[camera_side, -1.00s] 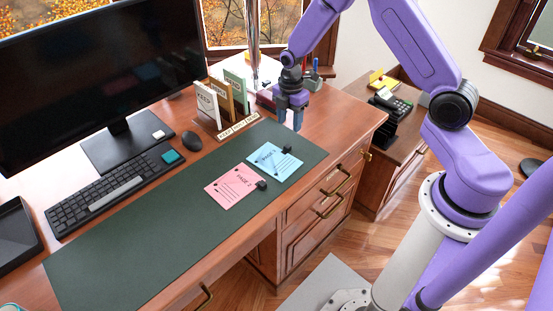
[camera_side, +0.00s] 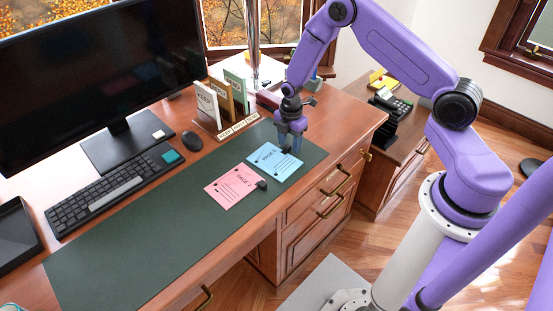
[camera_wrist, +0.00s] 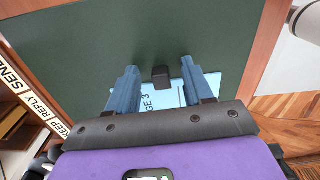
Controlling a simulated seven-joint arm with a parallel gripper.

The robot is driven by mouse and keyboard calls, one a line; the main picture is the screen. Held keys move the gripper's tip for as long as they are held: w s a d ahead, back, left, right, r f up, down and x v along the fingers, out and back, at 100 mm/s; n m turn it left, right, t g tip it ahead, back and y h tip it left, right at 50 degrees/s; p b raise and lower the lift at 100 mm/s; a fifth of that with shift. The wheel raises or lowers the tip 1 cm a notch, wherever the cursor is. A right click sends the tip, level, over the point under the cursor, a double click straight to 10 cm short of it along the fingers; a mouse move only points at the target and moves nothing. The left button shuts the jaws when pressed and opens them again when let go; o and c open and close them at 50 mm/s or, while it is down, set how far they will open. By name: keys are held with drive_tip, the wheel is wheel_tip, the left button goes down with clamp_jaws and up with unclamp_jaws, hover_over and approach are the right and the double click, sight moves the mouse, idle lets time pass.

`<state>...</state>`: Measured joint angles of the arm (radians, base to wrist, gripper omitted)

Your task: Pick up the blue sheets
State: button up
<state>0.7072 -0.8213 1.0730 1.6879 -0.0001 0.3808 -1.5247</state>
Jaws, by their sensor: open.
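The blue sheets (camera_side: 268,164), marked as page 3, lie flat on the green desk mat (camera_side: 150,235), with a black clip at one edge. My gripper (camera_side: 290,150) points down over that clipped edge. In the wrist view the black clip (camera_wrist: 160,73) sits between the two open blue fingers, with part of the blue sheets (camera_wrist: 172,98) behind it. The fingers partly hide the sheets. I cannot tell whether the fingertips touch the sheets.
Pink sheets (camera_side: 228,188) with their own black clip (camera_side: 262,185) lie just left of the blue ones. A labelled sorter (camera_side: 225,110) holding upright cards stands behind. A mouse (camera_side: 192,141), keyboard (camera_side: 112,190) and monitor (camera_side: 90,70) are farther left. The mat's near left is clear.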

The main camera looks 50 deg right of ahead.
drive_tip(key=shift+c, duration=0.3)
clamp_jaws()
